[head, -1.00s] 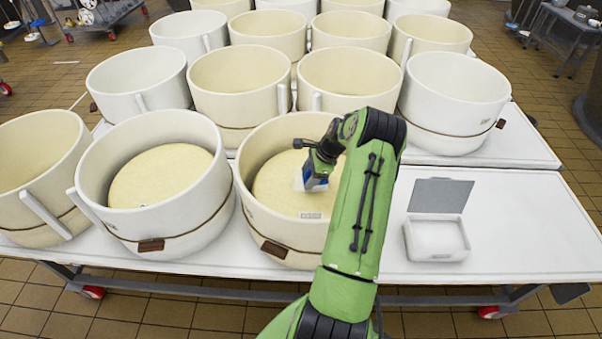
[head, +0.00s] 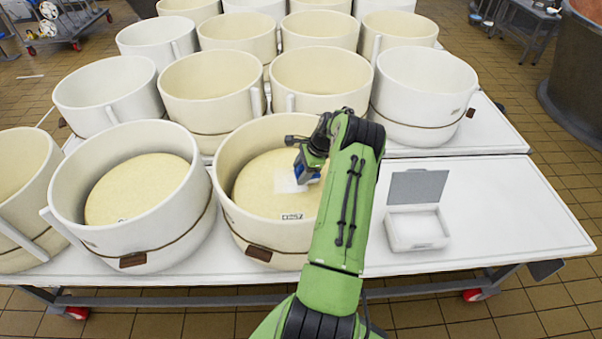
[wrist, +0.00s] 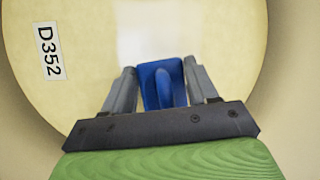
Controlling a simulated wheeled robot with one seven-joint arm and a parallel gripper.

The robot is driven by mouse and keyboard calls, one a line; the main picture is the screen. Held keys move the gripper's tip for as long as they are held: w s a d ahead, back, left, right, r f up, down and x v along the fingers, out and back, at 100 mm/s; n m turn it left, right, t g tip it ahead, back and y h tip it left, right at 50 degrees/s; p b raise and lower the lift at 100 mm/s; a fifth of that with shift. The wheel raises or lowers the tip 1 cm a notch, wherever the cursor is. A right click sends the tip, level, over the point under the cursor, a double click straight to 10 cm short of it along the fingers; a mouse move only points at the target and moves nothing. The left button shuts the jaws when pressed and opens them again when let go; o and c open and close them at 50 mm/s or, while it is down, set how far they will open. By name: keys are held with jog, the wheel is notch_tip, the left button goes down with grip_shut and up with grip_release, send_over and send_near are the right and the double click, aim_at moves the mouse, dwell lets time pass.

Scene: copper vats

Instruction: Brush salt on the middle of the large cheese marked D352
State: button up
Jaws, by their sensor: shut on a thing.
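The large cheese (head: 262,196) lies inside a round cream mould at the front of the table. In the wrist view the cheese (wrist: 215,40) has a white label reading D352 (wrist: 49,52). My gripper (head: 300,172) is inside the mould, over the cheese. It is shut on a blue brush handle (wrist: 162,85); the brush also shows in the head view (head: 305,170). The bristles are hidden, so I cannot tell whether they touch the cheese. A pale whitish patch (head: 287,184) shows near the middle of the cheese by the brush.
An open white salt box (head: 417,230) with its grey lid raised stands right of the mould. Another mould (head: 190,215) with a cheese stands close on the left. Several more moulds fill the back. The table's right end is clear.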

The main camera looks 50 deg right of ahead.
jog(key=shift+w+a+r+p, duration=0.1)
jog(key=shift+w+a+p, duration=0.25)
jog(key=shift+w+a, duration=2.2)
jog(key=shift+w, duration=0.3)
jog(key=shift+w+a, duration=1.15)
jog(key=shift+w, duration=0.3)
jog(key=shift+w+d, duration=0.75)
jog(key=shift+d, duration=0.1)
jog(key=shift+s+d, duration=1.25)
jog(key=shift+s, duration=0.15)
jog(key=shift+s+d, duration=1.25)
jog(key=shift+s, duration=0.25)
jog(key=shift+s+d, duration=1.2)
jog(key=shift+s, duration=0.25)
jog(key=shift+r+p, duration=2.05)
jog(key=shift+r, duration=0.85)
jog(key=shift+r, duration=0.1)
